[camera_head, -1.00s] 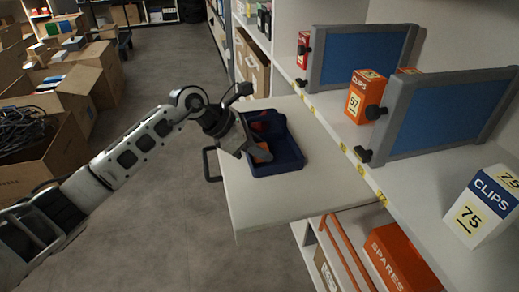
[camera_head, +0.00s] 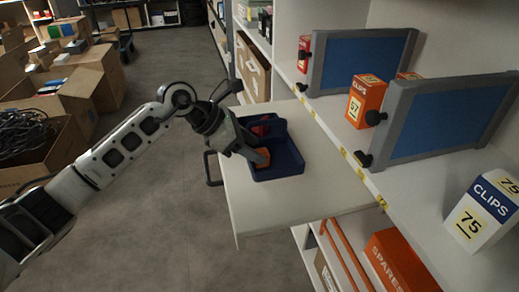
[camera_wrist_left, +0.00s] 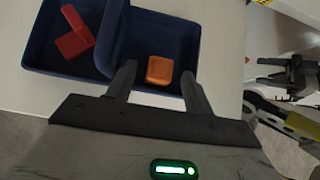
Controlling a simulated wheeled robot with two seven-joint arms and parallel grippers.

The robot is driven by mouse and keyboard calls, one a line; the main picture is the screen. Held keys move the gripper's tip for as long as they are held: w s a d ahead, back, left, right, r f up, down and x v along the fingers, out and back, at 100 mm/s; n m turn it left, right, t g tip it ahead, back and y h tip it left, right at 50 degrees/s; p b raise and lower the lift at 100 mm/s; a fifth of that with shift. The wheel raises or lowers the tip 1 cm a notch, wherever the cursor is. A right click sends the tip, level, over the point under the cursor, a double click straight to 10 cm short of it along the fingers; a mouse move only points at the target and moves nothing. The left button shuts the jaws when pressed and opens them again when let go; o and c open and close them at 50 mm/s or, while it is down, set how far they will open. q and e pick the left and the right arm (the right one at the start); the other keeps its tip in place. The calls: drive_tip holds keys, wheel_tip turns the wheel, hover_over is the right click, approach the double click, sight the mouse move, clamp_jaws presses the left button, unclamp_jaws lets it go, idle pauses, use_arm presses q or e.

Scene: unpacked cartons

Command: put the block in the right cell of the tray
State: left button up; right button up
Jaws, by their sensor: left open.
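The dark blue tray (camera_head: 288,172) lies on the pale pull-out board and has two cells split by a divider (camera_wrist_left: 112,30).
A red angular piece (camera_wrist_left: 75,35) lies in the other cell. The pale board (camera_head: 315,190) is clear right of the tray; its black handle (camera_head: 211,168) sticks out left. Shelves with blue panels (camera_head: 445,120) and clips boxes (camera_head: 366,100) stand at right. Open cartons (camera_head: 40,165) stand left.

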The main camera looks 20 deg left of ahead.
use_arm(q)
drive_tip(key=v, duration=0.9)
drive_tip(key=shift+p, duration=0.4)
use_arm(e)
drive_tip(key=shift+s+d+f+g, duration=0.15)
drive_tip(key=shift+f+g, duration=0.15)
drive_tip(key=shift+f, duration=0.3)
drive_tip(key=shift+r, duration=0.15)
